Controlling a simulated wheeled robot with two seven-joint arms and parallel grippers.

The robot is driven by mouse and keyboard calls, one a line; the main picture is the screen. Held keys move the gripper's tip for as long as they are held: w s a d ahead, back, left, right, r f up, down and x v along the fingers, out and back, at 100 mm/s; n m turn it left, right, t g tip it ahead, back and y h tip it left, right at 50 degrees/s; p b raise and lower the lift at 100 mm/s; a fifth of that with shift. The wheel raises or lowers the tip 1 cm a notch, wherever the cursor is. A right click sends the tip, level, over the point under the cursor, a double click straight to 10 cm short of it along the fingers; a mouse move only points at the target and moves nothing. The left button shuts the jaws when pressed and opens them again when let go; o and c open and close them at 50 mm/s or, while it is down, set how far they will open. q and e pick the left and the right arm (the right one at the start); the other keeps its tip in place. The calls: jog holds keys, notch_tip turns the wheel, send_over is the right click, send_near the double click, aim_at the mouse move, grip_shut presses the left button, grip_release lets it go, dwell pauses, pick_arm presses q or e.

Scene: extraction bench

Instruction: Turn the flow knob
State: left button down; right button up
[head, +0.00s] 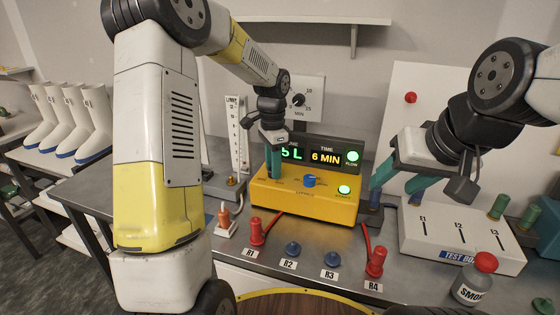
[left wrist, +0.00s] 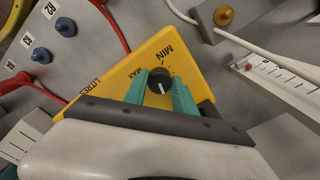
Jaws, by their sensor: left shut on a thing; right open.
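The yellow control box (head: 318,207) stands on the bench below a lit display (head: 310,153). My left gripper (head: 272,175) reaches down over the box's left part, hiding the knob in the head view. Its teal fingers (left wrist: 160,95) are shut on the black knob. A blue knob (head: 309,180) and a green lit button (head: 344,189) are to its right. My right gripper (head: 396,190) is open and empty, right of the box.
Red posts (head: 256,232) and blue posts (head: 293,249) stand in front of the box. A white test box (head: 455,235) is at the right, near a red-capped bottle (head: 475,278). A tall gauge (head: 238,135) stands behind left.

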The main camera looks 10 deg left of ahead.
pick_arm(q)
jog(key=c, duration=1)
grip_release()
notch_tip(320, 180, up, 8)
jog(key=shift+f, duration=0.1)
